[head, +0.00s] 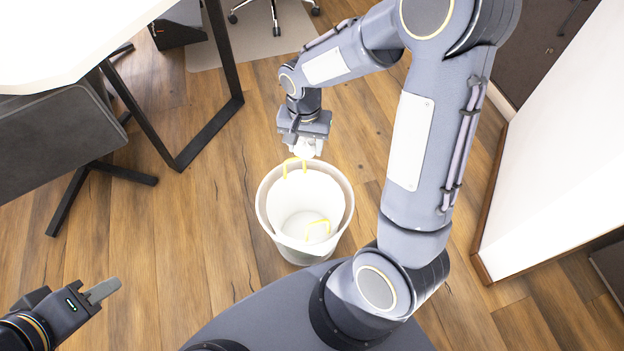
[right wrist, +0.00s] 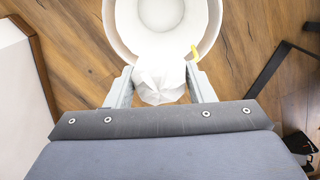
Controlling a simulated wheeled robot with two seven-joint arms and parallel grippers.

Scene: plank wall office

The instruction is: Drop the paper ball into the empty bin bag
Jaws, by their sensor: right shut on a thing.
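A crumpled white paper ball (right wrist: 160,82) is between the fingers of my right gripper (right wrist: 161,84), which is shut on it. In the head view the paper ball (head: 305,148) shows below the right gripper (head: 305,143), at the far rim of the bin. The bin (head: 263,219) is a round white bucket on the floor, lined with a white bag (head: 322,190) with yellow ties. The bag looks empty inside. In the right wrist view the bin (right wrist: 112,30) lies just beyond the ball. My left gripper (head: 103,290) is at the lower left, far from the bin; its finger gap is not clear.
A white table (head: 70,35) with a dark metal leg (head: 210,140) stands at the upper left, beside a dark grey chair (head: 60,140). A white panel (head: 550,170) stands at the right. The wooden floor around the bin is clear.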

